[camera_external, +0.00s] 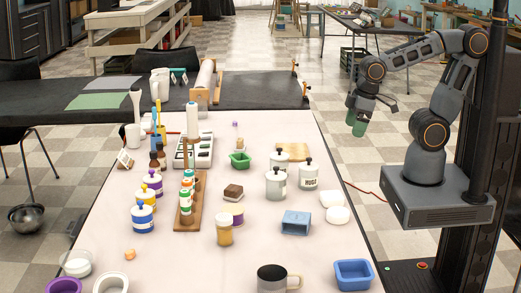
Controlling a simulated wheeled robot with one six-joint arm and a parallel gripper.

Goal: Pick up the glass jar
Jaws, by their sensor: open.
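My gripper (359,120), with green fingers, hangs at the end of my arm beyond the right edge of the white table (270,245). It is open and looks empty, well apart from the objects on the table. A small jar with amber contents and a pale lid (224,231) stands upright near the table's middle. Two clear, glass-like round containers, one with white contents (77,264) and another (111,284), stand at the front left. I cannot tell for certain which of these is the glass jar.
White lidded canisters (276,185) stand right of the middle. A blue-grey box (296,223), a blue tub (353,275) and a dark mug (272,279) are nearer the front. A wooden rack of bottles (185,217) stands left of the amber jar. Bare tabletop surrounds the amber jar's front.

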